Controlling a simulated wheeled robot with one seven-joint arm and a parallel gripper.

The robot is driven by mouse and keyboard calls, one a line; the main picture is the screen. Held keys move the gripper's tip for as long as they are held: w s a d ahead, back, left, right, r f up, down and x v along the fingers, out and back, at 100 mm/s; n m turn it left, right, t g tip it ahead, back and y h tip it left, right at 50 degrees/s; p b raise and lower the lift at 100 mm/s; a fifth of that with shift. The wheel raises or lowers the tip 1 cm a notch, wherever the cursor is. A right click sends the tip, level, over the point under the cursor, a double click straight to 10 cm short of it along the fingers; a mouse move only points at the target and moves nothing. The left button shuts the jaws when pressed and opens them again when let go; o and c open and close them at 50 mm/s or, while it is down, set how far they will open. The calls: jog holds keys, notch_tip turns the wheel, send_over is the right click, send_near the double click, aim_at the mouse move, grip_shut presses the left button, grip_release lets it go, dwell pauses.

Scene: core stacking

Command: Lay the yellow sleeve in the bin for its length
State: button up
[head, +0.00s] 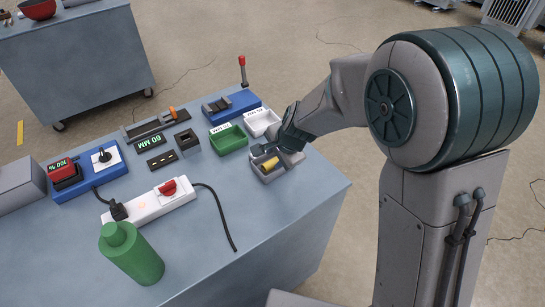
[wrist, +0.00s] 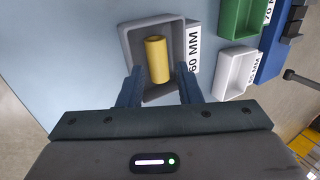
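The yellow sleeve (wrist: 157,60) lies on its side inside the grey bin (wrist: 131,42), which has a "60 MM" label on its side. The sleeve also shows in the head view (head: 271,163), in the grey bin (head: 285,171) near the table's right edge. My gripper (wrist: 161,74) is open over the bin. Its two fingers are spread to either side of the sleeve, with visible gaps between them and it. In the head view my gripper (head: 273,149) is just above the bin and partly hides it.
A green bin (head: 228,138) and a white bin (head: 261,121) stand behind the grey one. A black sign (head: 150,141) reads "60 MM". A power strip (head: 150,205), its cable and a green bottle (head: 133,255) are to the left. The table's front right surface is clear.

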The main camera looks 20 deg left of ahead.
jog(key=v, duration=0.8)
jog(key=shift+r+p, duration=0.35)
jog(key=shift+p, duration=0.05)
jog(key=shift+d, duration=0.1)
jog(key=s+d+r+n+h, duration=0.1)
jog(key=s+d+n, duration=0.1)
jog(key=s+d, duration=0.3)
jog(key=s+d+r+n+h, duration=0.1)
jog(key=s+d, duration=0.5)
jog(key=d, duration=0.6)
jog(key=s+d+r+n+h, duration=0.2)
jog(key=s+d+n, duration=0.3)
jog(key=d, duration=0.3)
jog(key=shift+s+d+r, duration=0.15)
jog(key=shift+d+r, duration=0.1)
jog(key=shift+r, duration=0.45)
